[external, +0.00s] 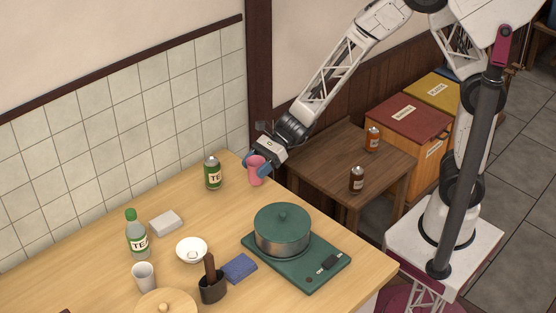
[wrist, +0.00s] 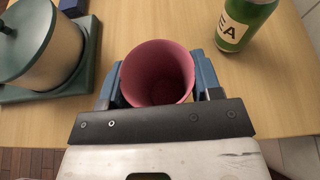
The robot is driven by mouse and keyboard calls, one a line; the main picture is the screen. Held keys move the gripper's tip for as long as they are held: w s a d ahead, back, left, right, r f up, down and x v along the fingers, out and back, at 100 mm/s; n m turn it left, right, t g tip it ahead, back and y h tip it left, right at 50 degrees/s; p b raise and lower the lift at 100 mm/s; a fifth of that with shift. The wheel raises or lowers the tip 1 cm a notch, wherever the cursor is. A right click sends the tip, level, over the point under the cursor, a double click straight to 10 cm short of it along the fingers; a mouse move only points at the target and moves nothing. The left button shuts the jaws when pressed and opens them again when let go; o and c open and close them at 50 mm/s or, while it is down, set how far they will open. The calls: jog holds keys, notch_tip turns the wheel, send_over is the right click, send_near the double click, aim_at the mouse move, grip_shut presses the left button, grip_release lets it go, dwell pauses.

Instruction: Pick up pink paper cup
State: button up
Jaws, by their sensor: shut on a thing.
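The pink paper cup (external: 257,172) is upright at the back right end of the wooden counter, near its edge. In the wrist view the cup (wrist: 157,75) shows its open mouth, and its inside looks empty. My gripper (external: 256,166) is shut on the cup, with one blue finger on each side of it. In the wrist view my gripper (wrist: 158,85) has its fingers against the cup's left and right sides. I cannot tell whether the cup's base touches the counter.
A green tea can (external: 213,173) stands just left of the cup. Bare counter lies between can and pot.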

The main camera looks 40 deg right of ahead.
jog(key=s+d+r, duration=0.1)
jog(key=s+d, duration=0.9)
jog(key=s, duration=0.1)
jog(key=shift+s+r, duration=0.15)
